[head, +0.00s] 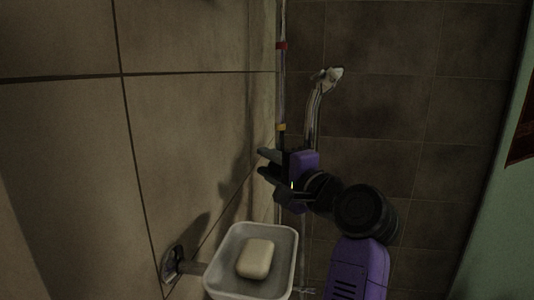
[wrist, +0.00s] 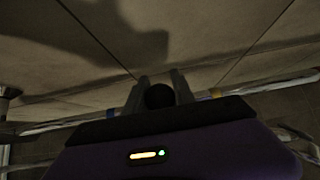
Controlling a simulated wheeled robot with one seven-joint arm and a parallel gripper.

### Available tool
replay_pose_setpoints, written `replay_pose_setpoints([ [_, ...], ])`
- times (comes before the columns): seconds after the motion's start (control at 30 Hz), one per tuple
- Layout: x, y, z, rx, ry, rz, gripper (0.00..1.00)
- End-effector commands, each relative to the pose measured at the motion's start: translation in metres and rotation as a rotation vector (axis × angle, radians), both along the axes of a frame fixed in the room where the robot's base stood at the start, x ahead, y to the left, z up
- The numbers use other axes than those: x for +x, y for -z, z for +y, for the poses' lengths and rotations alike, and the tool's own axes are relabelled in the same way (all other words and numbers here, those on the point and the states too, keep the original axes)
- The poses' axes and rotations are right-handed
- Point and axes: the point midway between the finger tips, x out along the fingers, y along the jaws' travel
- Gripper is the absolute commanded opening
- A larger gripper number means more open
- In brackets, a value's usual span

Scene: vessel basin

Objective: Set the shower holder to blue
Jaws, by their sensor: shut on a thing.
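A thin vertical rail (head: 281,90) stands by the wall corner, with a red band (head: 281,46) high up and a yellow band (head: 281,127) lower. The shower head (head: 328,75) with its pale handle is right of the rail, above my gripper. My gripper (head: 264,162) is at the rail just below the yellow band. In the wrist view its fingers (wrist: 159,88) close on a dark round knob (wrist: 160,96), seemingly the shower holder's. The rail crosses behind, with a yellowish band (wrist: 215,93) right and a small bluish band (wrist: 112,112) left. The holder's body is mostly hidden.
A white soap dish (head: 222,265) with a pale soap bar (head: 256,258) juts from the left wall on a metal mount (head: 172,264), below my gripper. The tiled left wall is close beside the fingers. Open space lies to the right.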

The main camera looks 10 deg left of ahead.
Motion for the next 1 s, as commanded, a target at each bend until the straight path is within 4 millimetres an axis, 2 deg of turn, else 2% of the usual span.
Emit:
replay_pose_setpoints([
  [0.03, 0.000, 0.020, 0.000, -0.005, -0.002, 0.008, 0.00],
  [0.1, 0.000, 0.033, 0.000, -0.005, -0.001, 0.009, 0.00],
  [0.3, 0.001, 0.068, 0.000, -0.005, -0.001, 0.010, 0.00],
  [0.5, 0.001, 0.094, 0.000, -0.005, -0.001, 0.009, 0.00],
  [0.7, 0.001, 0.110, 0.000, -0.003, -0.001, 0.008, 0.00],
  [1.0, 0.001, 0.117, 0.000, -0.003, -0.001, 0.006, 0.00],
])
